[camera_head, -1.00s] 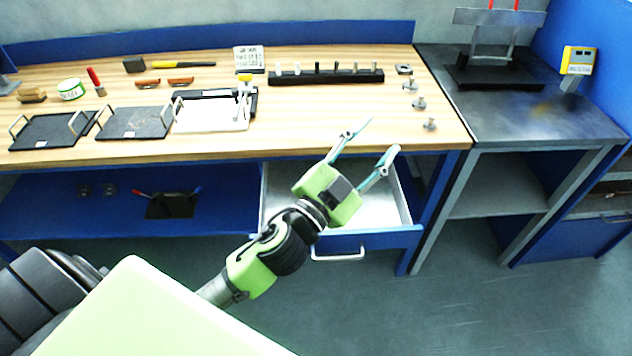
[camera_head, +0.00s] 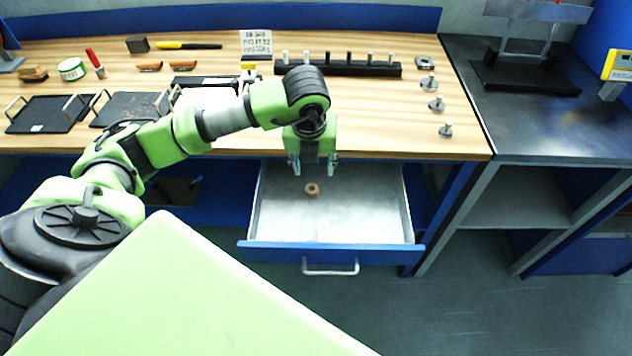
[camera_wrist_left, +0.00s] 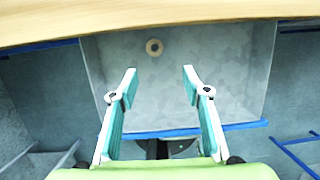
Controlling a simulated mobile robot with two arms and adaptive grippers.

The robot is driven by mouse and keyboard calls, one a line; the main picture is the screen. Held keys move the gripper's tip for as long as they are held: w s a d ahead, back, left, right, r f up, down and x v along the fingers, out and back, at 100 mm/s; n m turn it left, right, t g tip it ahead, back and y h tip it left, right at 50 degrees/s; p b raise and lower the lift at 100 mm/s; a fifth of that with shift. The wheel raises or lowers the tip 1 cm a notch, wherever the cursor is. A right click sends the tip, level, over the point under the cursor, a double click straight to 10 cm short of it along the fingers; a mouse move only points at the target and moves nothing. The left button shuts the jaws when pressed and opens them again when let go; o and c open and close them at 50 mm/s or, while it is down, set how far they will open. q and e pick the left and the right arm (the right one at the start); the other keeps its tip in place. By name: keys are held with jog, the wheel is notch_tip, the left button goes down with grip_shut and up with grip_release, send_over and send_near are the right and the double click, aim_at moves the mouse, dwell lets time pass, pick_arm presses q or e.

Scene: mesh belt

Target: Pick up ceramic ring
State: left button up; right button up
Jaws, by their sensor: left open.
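The ceramic ring (camera_head: 312,189) is a small tan ring lying flat on the floor of the open drawer (camera_head: 370,220), toward its back. My left gripper (camera_head: 313,172) points down over the drawer, near the table's front edge. Its fingers (camera_wrist_left: 159,70) are open and empty, and apart from the ring. In the head view the ring appears just below the fingertips; the exact height gap cannot be told. My right gripper is not in view.
The wooden tabletop (camera_head: 400,140) overhangs the drawer's back. The drawer's blue front (camera_head: 290,252) with its handle (camera_head: 330,270) stands nearest me. On the table are black trays (camera_head: 45,112), a black peg rack (camera_head: 350,68) and several metal parts (camera_head: 437,104). The rest of the drawer is bare.

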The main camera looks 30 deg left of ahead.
pick_arm(q)
jog(key=b, duration=0.5)
send_over(312, 186)
jog(key=s+d, duration=0.1)
jog(key=s, duration=0.1)
notch_tip(312, 186, down, 8)
jog(key=shift+s+d+r, duration=0.15)
jog(key=b+x, duration=0.3)
jog(key=x, duration=0.2)
jog(key=shift+f, duration=0.35)
jog(key=shift+r, duration=0.1)
jog(key=c, duration=1.1)
